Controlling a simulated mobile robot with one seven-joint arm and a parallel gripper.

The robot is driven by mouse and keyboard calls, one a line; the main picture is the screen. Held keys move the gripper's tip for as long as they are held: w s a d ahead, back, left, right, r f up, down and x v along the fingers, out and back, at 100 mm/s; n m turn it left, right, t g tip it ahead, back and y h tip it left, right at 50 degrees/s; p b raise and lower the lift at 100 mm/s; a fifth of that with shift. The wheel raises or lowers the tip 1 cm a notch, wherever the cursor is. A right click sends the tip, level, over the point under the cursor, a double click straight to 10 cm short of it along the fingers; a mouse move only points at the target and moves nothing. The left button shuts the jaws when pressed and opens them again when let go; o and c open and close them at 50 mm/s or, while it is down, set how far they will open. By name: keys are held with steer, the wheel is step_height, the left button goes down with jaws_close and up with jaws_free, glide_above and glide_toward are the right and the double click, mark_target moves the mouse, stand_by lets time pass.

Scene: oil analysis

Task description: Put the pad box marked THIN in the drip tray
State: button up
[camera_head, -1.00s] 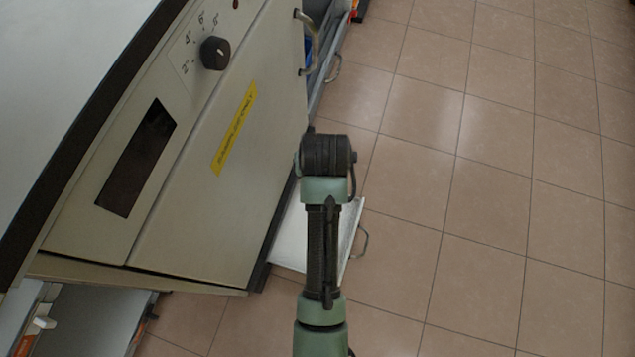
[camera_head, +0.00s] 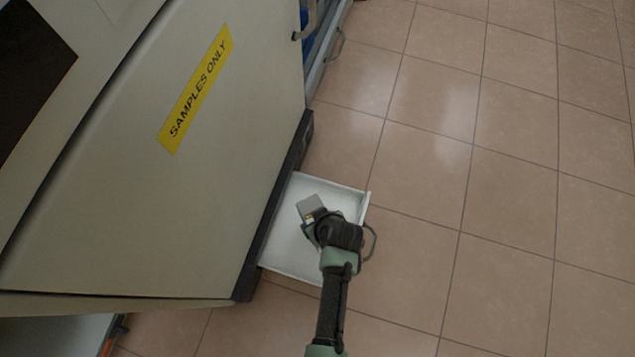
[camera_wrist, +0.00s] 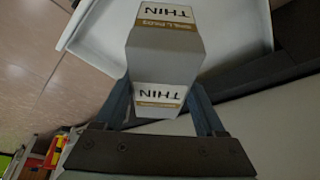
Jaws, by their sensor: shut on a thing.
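The pad box marked THIN (camera_wrist: 165,45) is a grey box with a white and brown label. My gripper (camera_wrist: 165,105) is shut on it in the wrist view, one finger on each side. The box also shows as a small grey shape (camera_head: 309,205) in the head view, at the end of my gripper (camera_head: 318,222). The white drip tray (camera_head: 290,246) is pulled out low at the foot of the cabinet. The box appears over the tray; I cannot tell its height above it. The tray rim (camera_wrist: 95,22) shows behind the box in the wrist view.
The beige cabinet (camera_head: 150,215) with a yellow SAMPLES ONLY label (camera_head: 196,88) stands left of the tray. The tray has a metal handle (camera_head: 373,243) on its right side. Tiled floor (camera_head: 500,200) to the right is clear.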

steer(key=shift+w+f+b, duration=0.1)
steer(key=shift+f+b, duration=1.2)
steer(key=shift+f, duration=0.8)
